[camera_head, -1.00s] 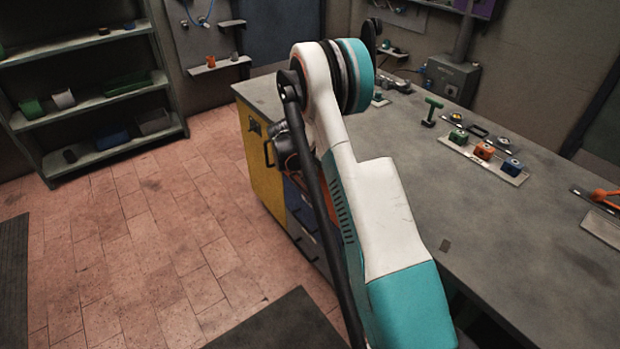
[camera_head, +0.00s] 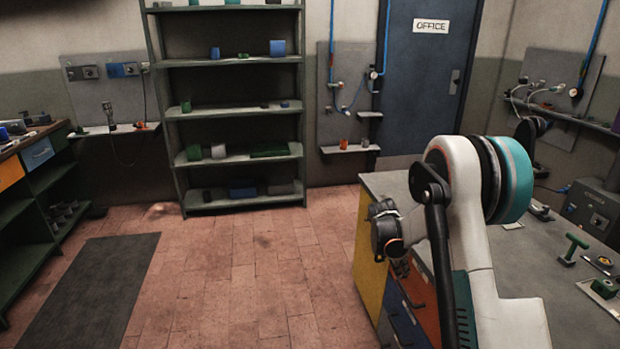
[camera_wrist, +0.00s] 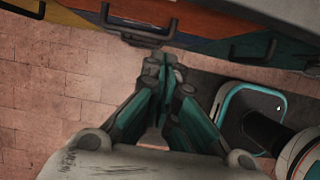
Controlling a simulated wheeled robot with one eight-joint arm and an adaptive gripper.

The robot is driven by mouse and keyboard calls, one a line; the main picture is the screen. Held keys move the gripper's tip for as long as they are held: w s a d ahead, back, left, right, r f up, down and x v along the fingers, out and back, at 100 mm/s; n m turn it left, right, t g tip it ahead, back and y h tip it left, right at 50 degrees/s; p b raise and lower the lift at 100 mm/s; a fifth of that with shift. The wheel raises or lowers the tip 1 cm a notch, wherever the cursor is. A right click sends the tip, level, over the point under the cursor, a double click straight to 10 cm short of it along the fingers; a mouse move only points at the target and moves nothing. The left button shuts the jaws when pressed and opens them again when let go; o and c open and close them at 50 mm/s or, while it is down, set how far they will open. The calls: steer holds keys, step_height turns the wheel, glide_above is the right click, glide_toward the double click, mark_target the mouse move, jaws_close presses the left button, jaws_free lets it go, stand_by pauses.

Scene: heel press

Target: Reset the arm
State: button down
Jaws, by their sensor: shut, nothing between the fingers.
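My gripper (camera_wrist: 162,78) shows in the wrist view with its teal fingers brought together, shut and empty. It hangs beside the front of the workbench cabinet, whose coloured drawers and dark handles (camera_wrist: 138,27) run along the top of that view. Red floor tiles lie below it. In the head view my arm (camera_head: 468,230) rises at the right, bent at a large white and teal joint beside the grey workbench (camera_head: 385,184).
The workbench bears a green T-shaped tool (camera_head: 572,249) and other small parts at the right. A dark green shelf unit (camera_head: 235,108) and a blue office door (camera_head: 425,85) stand at the back. A dark mat (camera_head: 90,290) lies on open tiled floor at left. Another bench (camera_head: 30,165) stands far left.

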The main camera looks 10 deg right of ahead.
steer(key=s+a+r+m+t+y, duration=0.15)
steer(key=s+a+r+m, duration=0.35)
steer(key=r, duration=0.6)
steer(key=s+a+r+m+t, duration=0.25)
steer(key=s+a+r, duration=0.4)
steer(key=r, duration=0.35)
steer(key=s+a+r+m+t+y, duration=0.1)
steer(key=s+a+m, duration=0.3)
steer(key=s, duration=0.6)
steer(key=s+a+r+m+t+y, duration=0.2)
steer(key=s+a+m, duration=0.3)
steer(key=s, duration=0.6)
steer(key=shift+s+r+m, duration=0.15)
steer(key=shift+r+m, duration=0.3)
steer(key=shift+m, duration=0.4)
